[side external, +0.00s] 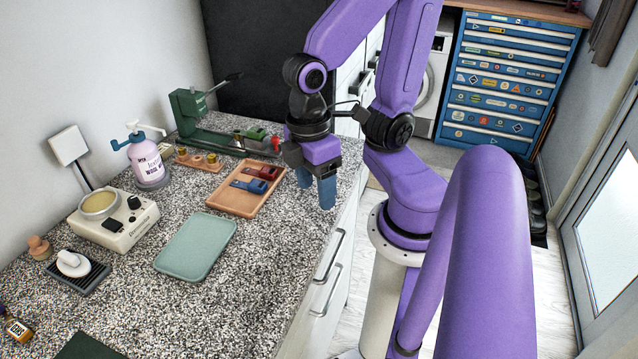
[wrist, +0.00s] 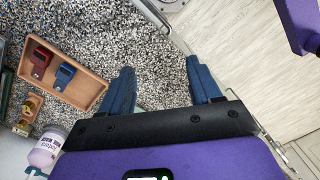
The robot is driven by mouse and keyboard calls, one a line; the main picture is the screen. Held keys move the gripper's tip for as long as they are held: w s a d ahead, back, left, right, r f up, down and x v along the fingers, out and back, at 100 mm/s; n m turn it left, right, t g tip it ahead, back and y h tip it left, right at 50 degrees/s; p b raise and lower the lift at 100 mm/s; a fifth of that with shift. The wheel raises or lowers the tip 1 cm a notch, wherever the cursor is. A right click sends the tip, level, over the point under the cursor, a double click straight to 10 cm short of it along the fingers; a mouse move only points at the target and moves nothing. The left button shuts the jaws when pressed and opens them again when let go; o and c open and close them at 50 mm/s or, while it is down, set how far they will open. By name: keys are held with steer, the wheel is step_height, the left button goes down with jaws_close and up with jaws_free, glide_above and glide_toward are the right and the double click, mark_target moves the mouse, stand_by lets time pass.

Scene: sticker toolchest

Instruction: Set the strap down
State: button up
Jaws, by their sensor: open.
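A red strap-like piece (side external: 262,172) and a blue one (side external: 248,186) lie side by side in a shallow tan tray (side external: 226,205) on the speckled counter. In the wrist view the red piece (wrist: 40,60) and blue piece (wrist: 65,74) show at the left in the tray (wrist: 92,96). I cannot tell for sure which one is the strap. My gripper (side external: 316,190) points down near the counter's front edge, to the right of the tray and apart from it. In the wrist view its blue fingers (wrist: 160,68) are spread with nothing between them.
A green press (side external: 200,125) stands behind the tray, with a small green piece (side external: 257,134) by it. A pale green mat or tray (side external: 195,246) lies in front. A pump bottle (side external: 148,165) and a cream warmer (side external: 115,218) stand left. The counter's front right is clear.

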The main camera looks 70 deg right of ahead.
steer(key=shift+s+a+r+n+t+y, duration=0.3)
steer(key=shift+s+a+r+n+t, duration=0.3)
steer(key=shift+n, duration=0.3)
